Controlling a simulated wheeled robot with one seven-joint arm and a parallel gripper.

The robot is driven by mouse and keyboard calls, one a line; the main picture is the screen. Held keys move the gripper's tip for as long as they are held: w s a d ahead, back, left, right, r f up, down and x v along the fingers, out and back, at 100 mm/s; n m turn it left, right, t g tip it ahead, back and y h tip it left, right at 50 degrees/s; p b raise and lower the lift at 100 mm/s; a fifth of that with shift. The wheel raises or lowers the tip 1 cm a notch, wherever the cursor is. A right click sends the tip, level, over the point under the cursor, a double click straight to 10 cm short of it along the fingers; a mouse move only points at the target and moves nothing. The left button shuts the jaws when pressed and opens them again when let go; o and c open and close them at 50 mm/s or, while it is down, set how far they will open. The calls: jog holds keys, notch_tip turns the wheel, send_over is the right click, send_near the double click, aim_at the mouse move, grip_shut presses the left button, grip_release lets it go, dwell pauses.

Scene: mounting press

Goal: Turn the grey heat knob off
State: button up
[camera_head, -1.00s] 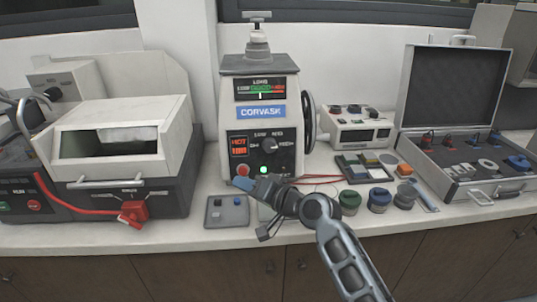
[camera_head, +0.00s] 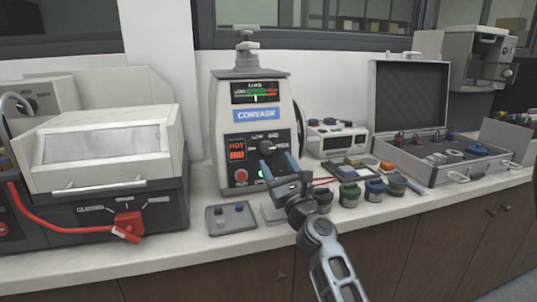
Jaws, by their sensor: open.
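The mounting press (camera_head: 220,118) stands on the bench with a CORVASK label and a dark control panel on its front. The dark grey heat knob (camera_head: 267,147) sits on that panel, to the right of the red HOT display (camera_head: 237,149). My gripper (camera_head: 279,165) is open, its blue-tipped fingers pointing up in front of the panel, just below and right of the knob. The fingers appear apart from the knob, though depth is hard to judge. The knob's pointer is too small to read.
A red button (camera_head: 240,175) is low on the panel. A small grey tray (camera_head: 228,219) lies in front. An open case (camera_head: 437,172) is farther right. A white-lidded machine (camera_head: 100,153) stands left.

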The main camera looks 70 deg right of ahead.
aim_at(269, 149)
jog(key=p+x, duration=0.1)
jog(key=x, duration=0.4)
jog(key=c, duration=1)
